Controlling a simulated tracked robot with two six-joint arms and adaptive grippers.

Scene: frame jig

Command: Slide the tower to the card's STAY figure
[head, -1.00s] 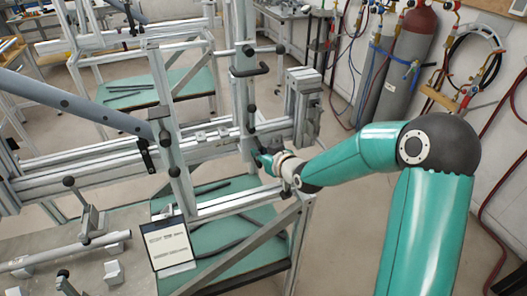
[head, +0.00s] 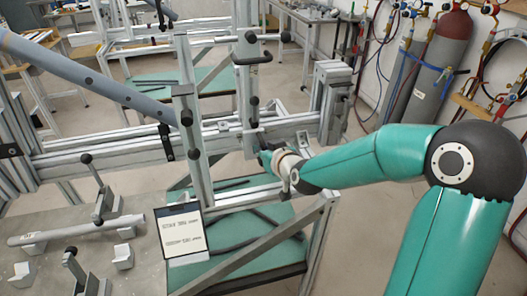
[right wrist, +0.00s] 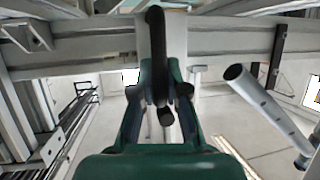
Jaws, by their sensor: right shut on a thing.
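The tower (head: 246,85) is an upright grey metal post with black clamp handles, standing on the long horizontal rail of the jig (head: 100,157). My right gripper (head: 263,156) is at the tower's lower part, by the rail. In the right wrist view, its fingers (right wrist: 160,102) are shut around a black handle (right wrist: 155,52) in front of the tower's post. The grip is partly hidden by the fingers. The white card (head: 182,230) stands at the front of the jig with two lines of print, too blurred to read surely. My left gripper is not in view.
Another upright post (head: 185,125) stands left of the tower, and a grey end block (head: 332,98) stands to its right; rail is free on both sides. A blue-grey tube (head: 85,75) slants in from the left. A grey worktop (head: 130,270) holds a tube on supports.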

